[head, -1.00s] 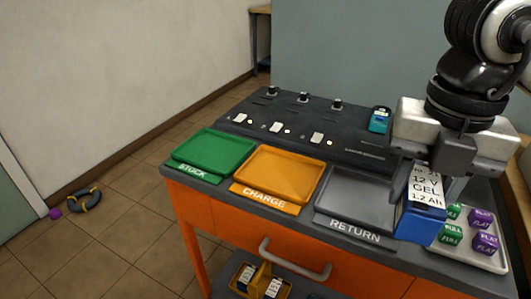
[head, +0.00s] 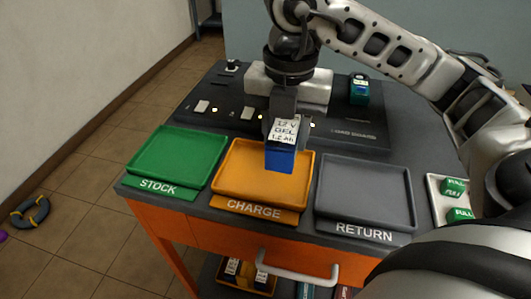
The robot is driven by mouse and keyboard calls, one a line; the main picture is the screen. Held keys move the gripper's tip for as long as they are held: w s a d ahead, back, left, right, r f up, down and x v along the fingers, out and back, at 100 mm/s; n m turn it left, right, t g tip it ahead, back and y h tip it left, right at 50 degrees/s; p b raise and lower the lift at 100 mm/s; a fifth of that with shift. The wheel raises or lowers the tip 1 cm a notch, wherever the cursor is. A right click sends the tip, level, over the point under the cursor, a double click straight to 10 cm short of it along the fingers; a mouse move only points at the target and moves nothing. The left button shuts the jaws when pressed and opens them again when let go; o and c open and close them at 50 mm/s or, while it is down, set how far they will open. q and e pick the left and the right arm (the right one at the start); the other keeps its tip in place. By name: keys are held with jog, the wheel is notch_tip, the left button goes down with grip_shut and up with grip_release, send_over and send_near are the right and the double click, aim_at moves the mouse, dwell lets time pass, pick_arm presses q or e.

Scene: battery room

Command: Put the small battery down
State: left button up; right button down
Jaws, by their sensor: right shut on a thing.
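The small battery (head: 279,159) is a blue block with a white label reading 12 V GEL 1.2 Ah. My right gripper (head: 284,112) is shut on it from above and holds it upright over the back right part of the orange CHARGE tray (head: 232,190). I cannot tell whether its underside touches the tray. The tray looks otherwise empty. The green STOCK tray (head: 178,158) to the left and the grey RETURN tray (head: 365,190) to the right are empty. My left gripper is not in view.
Behind the trays is a dark panel with knobs and lights (head: 214,110). A teal device (head: 359,90) stands on its right. A pale tray (head: 437,208) with green FULL blocks (head: 453,187) is at the right, partly hidden by my arm. A drawer handle (head: 297,272) sticks out in front.

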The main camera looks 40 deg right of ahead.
aim_at(274, 125)
jog(key=w+f, duration=0.2)
jog(key=shift+a+f, duration=0.3)
jog(key=shift+a, duration=0.1)
jog(key=shift+w+a+f, duration=0.15)
jog(key=shift+w+f, duration=0.25)
jog(key=shift+f, duration=0.05)
jog(key=f, duration=0.3)
jog(key=shift+w+a+f, duration=0.1)
jog(key=shift+w+f, duration=0.2)
jog(key=shift+f, duration=0.05)
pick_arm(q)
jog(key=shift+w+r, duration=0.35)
pick_arm(e)
jog(key=shift+f, duration=0.3)
jog(key=c, duration=0.9)
grip_release()
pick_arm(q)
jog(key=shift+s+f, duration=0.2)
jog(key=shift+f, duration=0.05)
pick_arm(e)
jog(key=shift+o, duration=0.2)
